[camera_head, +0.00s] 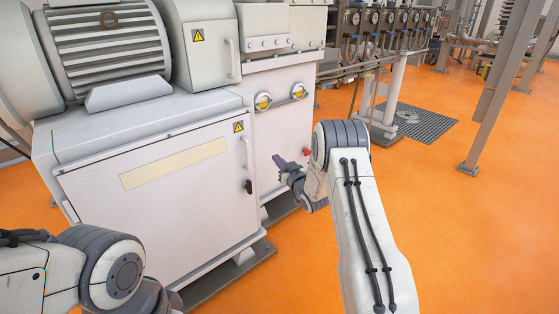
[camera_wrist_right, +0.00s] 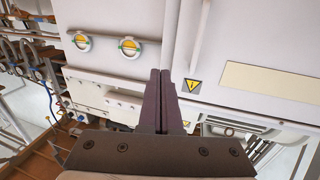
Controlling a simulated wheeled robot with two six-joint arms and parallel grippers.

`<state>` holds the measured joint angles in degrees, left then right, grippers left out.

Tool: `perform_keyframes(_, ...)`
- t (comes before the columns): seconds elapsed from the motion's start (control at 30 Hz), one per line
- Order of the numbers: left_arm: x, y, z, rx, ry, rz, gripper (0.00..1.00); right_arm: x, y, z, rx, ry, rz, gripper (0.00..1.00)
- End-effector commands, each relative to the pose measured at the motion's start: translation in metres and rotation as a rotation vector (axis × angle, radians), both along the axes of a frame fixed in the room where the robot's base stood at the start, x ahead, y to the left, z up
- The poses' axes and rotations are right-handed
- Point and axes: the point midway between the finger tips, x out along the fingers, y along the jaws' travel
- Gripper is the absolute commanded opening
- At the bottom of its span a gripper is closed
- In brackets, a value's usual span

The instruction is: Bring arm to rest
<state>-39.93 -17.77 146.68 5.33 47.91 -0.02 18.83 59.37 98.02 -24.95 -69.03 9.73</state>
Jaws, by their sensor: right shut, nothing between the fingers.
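My right arm reaches forward in the head view, and its gripper (camera_head: 280,163) is small, in front of the white machine cabinet (camera_head: 160,190). In the right wrist view the two dark fingers of my right gripper (camera_wrist_right: 160,78) lie side by side, shut and empty. They point at the cabinet front, and I cannot tell the exact gap to it. My left arm comes in at the lower left of the head view. Its gripper is not in view.
Two yellow round switches (camera_head: 263,101) sit on the cabinet front, and a small red button (camera_head: 306,151) is near the right gripper. A grey post (camera_head: 500,80) and a floor grate (camera_head: 415,122) stand to the right. The orange floor (camera_head: 480,220) at right is clear.

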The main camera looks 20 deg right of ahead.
Motion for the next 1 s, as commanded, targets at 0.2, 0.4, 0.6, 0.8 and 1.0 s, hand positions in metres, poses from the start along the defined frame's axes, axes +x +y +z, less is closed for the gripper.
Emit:
perform_keyframes(0.2,0.000,0.000,0.001,0.000,0.000,0.000,0.50,-0.007,0.000,0.001,0.000,0.001,0.002,0.00)
perform_keyframes(0.4,0.000,0.000,0.001,0.000,0.000,0.000,0.50,-0.003,0.048,0.018,-0.030,0.114,0.032,0.00)
perform_keyframes(0.6,0.000,0.000,0.001,0.000,0.000,0.000,0.50,-0.050,0.160,0.044,-0.104,0.432,0.102,0.00)
perform_keyframes(0.8,0.000,0.000,0.001,0.000,0.000,0.000,0.50,-0.171,0.247,0.057,-0.196,0.776,0.204,0.00)
perform_keyframes(1.0,0.000,0.000,0.001,0.000,0.000,0.000,0.50,-0.314,0.283,0.061,-0.300,1.075,0.325,0.00)
